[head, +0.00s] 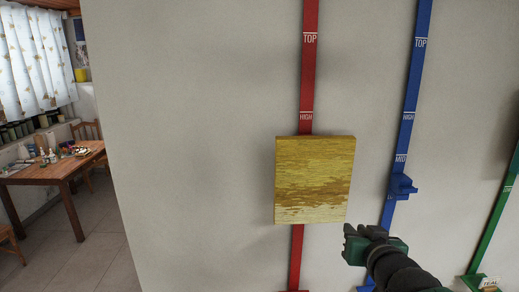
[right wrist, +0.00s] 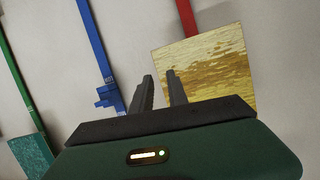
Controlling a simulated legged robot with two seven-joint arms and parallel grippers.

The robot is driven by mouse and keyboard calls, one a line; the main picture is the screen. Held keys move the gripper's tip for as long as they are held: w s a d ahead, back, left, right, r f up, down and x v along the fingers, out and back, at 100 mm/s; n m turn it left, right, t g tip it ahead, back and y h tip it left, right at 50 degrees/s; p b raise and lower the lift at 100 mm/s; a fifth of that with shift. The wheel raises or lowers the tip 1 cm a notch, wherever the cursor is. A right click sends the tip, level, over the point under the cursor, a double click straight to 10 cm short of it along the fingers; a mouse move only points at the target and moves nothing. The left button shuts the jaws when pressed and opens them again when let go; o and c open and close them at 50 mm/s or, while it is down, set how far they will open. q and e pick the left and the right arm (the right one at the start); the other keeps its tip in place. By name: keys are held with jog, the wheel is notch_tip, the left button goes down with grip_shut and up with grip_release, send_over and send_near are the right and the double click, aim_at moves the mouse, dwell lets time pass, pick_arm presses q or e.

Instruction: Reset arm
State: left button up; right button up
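My right gripper (head: 352,242) is in front of the wall, just below and right of a yellow-brown square panel (head: 313,180). In the right wrist view its two dark fingers (right wrist: 160,88) stand apart with nothing between them, so it is open and empty. The panel (right wrist: 208,62) shows beyond the fingers to the right, apart from them. It sits over the red rail (head: 306,75) below the HIGH mark. My left gripper is not in view.
A blue rail (head: 415,75) carries a blue bracket (head: 402,187) near MID, close to my right gripper. A green rail (head: 500,205) stands farther right. A teal block (right wrist: 31,153) is at lower left in the wrist view. A wooden table (head: 55,168) stands far left.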

jog(key=s+a+f+g+b, duration=0.1)
jog(key=s+f+g, duration=0.3)
jog(key=f, duration=0.7)
jog(key=s+a+f+g+b, duration=0.1)
jog(key=s+f+g, duration=0.35)
jog(key=f, duration=0.75)
jog(key=s+f+n+g, duration=0.1)
jog(key=s+f+g, duration=0.2)
jog(key=s+f, duration=0.9)
jog(key=s+b, duration=0.1)
jog(key=s, duration=0.2)
jog(key=shift+s+a+y, duration=0.25)
jog(key=shift+a+y, duration=0.05)
jog(key=shift+a, duration=0.05)
jog(key=shift+a+r, duration=0.1)
